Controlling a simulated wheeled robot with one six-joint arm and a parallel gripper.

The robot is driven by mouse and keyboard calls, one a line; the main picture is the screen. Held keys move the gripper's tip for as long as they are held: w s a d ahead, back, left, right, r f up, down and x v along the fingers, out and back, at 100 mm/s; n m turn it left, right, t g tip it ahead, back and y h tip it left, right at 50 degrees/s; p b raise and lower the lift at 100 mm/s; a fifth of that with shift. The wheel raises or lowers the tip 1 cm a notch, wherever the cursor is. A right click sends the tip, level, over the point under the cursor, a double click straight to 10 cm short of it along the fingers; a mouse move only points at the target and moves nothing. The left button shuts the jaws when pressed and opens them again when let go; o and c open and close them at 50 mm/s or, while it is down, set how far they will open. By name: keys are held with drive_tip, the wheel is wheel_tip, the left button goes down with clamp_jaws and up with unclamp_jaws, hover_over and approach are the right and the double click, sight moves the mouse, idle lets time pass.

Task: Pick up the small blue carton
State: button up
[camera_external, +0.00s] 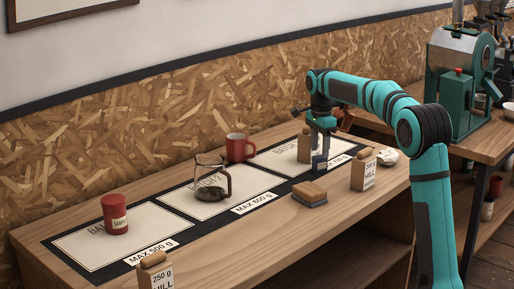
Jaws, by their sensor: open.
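A small slate-blue block (319,164), which looks like the small blue carton, stands on the right-hand cream panel (281,161) of the counter mat. It is partly hidden by my gripper. My gripper (321,148) points straight down just above or around this block, with its jaws open. I cannot tell from this view whether the fingers touch it. A brown bag (304,146) stands close by on the left of my gripper.
A brush-like block (309,194) and a labelled "200 g" bag (363,172) stand in front. A glass pot (211,180), red mug (238,148) and red tin (115,214) are to the left. A white bowl or cloth (387,157) lies right.

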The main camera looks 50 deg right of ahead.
sight(320, 157)
wheel_tip(320, 157, down, 4)
drive_tip(key=shift+s+f, duration=0.1)
drive_tip(key=c, duration=1.1)
drive_tip(key=shift+o, duration=0.2)
